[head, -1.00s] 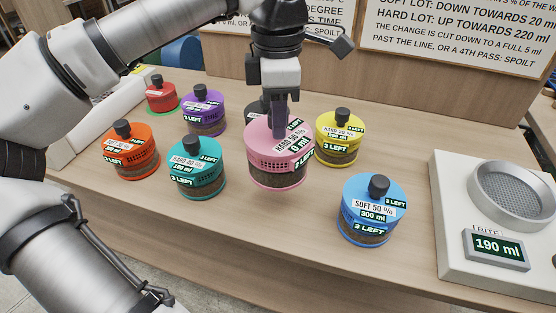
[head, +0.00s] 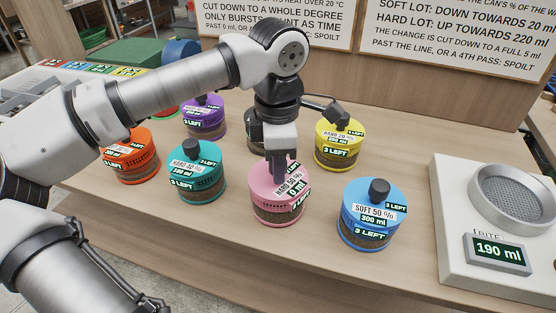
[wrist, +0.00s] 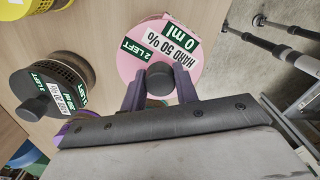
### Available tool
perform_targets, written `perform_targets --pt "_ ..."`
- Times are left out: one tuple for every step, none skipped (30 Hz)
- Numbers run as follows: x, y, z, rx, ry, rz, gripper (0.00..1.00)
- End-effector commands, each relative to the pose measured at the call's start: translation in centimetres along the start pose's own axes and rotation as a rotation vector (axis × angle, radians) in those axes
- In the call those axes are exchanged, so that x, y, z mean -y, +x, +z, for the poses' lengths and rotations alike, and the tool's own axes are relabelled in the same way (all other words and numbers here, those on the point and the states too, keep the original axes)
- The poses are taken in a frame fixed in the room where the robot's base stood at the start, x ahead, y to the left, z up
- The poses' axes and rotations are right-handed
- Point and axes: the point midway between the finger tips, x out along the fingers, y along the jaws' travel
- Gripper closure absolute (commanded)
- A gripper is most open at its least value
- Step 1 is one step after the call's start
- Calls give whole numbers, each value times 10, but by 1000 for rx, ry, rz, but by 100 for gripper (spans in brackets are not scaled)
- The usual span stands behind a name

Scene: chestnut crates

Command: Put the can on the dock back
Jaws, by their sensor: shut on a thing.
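The pink can (head: 265,205) reads "HARD 50 %", "0 ml" and, in the wrist view, "2 LEFT". My gripper (head: 279,172) is above it, shut on its dark top knob. The wrist view shows the knob (wrist: 160,80) between my two purple fingers, with the pink lid (wrist: 136,68) beyond. The can is upright, between the teal and blue cans; I cannot tell if its base touches the counter. No part is clearly marked as the dock. A pale device (head: 452,225) at the right has a round mesh-bottomed dish (head: 480,208) and reads "190 ml".
The blue can (head: 371,215) stands close at the right, the teal can (head: 196,172) at the left, the orange can (head: 131,156) farther left. Behind are the yellow can (head: 339,145) and purple can (head: 204,118). A black can (wrist: 50,85) shows in the wrist view. The front counter strip is clear.

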Motion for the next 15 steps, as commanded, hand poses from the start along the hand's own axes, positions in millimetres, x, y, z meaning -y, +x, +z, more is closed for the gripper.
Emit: perform_targets --pt "0 2 0 0 0 1 100" --pt "0 3 0 0 0 1 100" --pt "0 4 0 1 0 1 100" --pt "0 3 0 0 0 0 66" --pt "0 2 0 0 0 0 63" --pt "0 2 0 0 0 0 57" --pt "0 2 0 0 0 0 53" --pt "0 2 0 0 0 0 50" --pt "0 2 0 0 0 0 49" --pt "0 2 0 0 0 0 49" --pt "0 2 0 0 0 0 49" --pt "0 2 0 0 0 0 49" --pt "0 2 0 0 0 0 49" --pt "0 2 0 0 0 0 49" --pt "0 2 0 0 0 0 49"
